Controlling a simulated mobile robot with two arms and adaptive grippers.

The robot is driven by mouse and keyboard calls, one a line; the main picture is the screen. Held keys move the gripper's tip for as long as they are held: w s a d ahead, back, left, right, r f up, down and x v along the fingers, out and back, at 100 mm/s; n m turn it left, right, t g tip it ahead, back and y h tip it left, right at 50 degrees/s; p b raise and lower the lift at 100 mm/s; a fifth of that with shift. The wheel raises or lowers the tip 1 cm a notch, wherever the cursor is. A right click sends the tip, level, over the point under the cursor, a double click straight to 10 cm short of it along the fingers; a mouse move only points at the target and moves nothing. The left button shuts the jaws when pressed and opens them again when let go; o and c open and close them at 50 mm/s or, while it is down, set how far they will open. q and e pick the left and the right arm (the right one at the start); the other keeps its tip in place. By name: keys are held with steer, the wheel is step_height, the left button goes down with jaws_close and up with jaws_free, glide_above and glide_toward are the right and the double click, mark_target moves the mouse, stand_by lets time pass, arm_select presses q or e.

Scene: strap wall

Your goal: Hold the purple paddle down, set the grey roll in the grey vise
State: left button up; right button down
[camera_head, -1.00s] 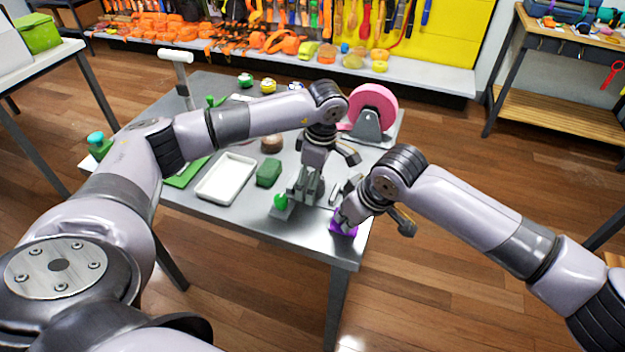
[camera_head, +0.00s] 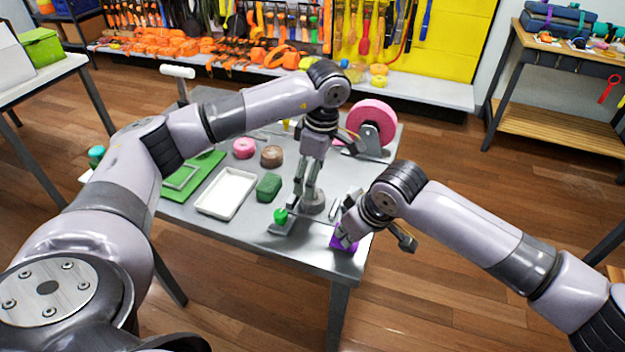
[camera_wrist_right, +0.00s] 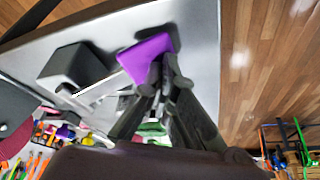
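The purple paddle (camera_head: 345,238) is at the table's near right corner. It also shows in the wrist view (camera_wrist_right: 147,57). My right gripper (camera_head: 347,228) looks shut, its fingertips (camera_wrist_right: 160,72) together at the paddle's edge. A short round grey roll (camera_head: 314,203) is low at my left gripper (camera_head: 305,198), to the left of the paddle. The fingers overlap the roll, so I cannot tell whether they grip it. A grey block (camera_wrist_right: 72,70) and a silver rod lie beside the paddle in the wrist view. I cannot clearly identify the vise; my right gripper hides part of that area.
A green knob (camera_head: 281,215) on a grey plate stands left of the roll. A green block (camera_head: 268,187), white tray (camera_head: 226,194), brown roll (camera_head: 271,156) and pink roll (camera_head: 243,147) are further left. A large pink wheel (camera_head: 370,117) stands behind. The front edge is close.

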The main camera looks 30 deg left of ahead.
arm_select(q)
steer(key=shift+r, duration=0.2)
arm_select(e)
step_height(320, 180, up, 7)
steer(key=p, duration=0.7)
arm_select(q)
step_height(320, 180, up, 7)
steer(key=shift+w, duration=0.1)
arm_select(e)
steer(key=v, duration=1.2)
